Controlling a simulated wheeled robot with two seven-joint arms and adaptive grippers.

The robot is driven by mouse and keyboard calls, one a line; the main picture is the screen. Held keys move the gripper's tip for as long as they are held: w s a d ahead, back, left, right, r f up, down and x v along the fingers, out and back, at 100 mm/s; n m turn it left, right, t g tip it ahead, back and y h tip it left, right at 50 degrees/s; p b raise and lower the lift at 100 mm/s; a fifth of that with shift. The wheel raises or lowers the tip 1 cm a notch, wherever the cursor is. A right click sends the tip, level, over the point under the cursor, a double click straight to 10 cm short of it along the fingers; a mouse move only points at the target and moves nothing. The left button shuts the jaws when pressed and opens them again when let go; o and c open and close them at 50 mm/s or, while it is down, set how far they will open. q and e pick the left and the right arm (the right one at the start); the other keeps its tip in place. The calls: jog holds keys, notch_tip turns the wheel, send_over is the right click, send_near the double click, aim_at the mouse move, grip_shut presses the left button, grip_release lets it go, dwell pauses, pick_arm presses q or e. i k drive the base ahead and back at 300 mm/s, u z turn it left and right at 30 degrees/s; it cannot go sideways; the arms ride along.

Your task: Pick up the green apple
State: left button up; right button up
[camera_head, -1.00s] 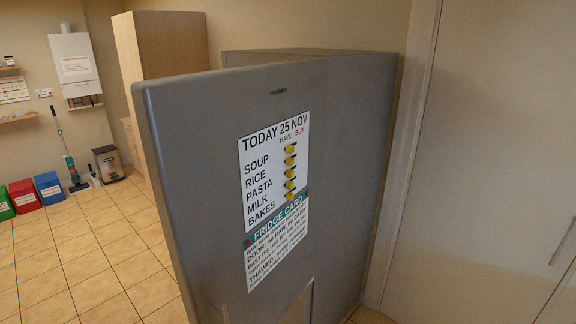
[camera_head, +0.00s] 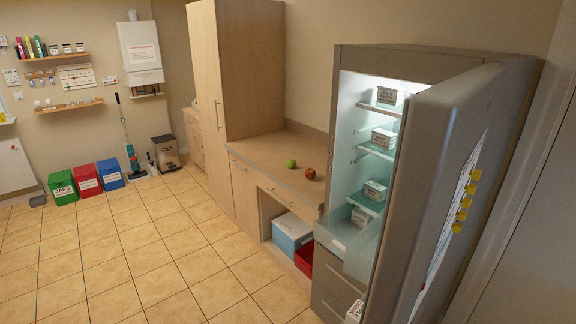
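A small green apple (camera_head: 291,163) rests on the wooden countertop (camera_head: 262,152), between the tall wooden cabinet and the fridge. A red apple or similar red-orange fruit (camera_head: 310,173) lies just to its right, a little nearer the fridge. The two are close together but apart. Neither of my grippers shows in the head view, so I cannot see whether they are open or shut.
The fridge (camera_head: 345,75) stands open on the right; its grey door (camera_head: 455,150) juts toward me. A tall cabinet (camera_head: 235,70) bounds the counter's left. A blue-and-white box (camera_head: 291,234) and red crate (camera_head: 304,258) sit below. The tiled floor (camera_head: 150,240) at left is clear.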

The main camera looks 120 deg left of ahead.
aim_at(290, 163)
jog(key=k, duration=1.65)
jog(key=u, duration=3.3)
jog(key=i, duration=0.5)
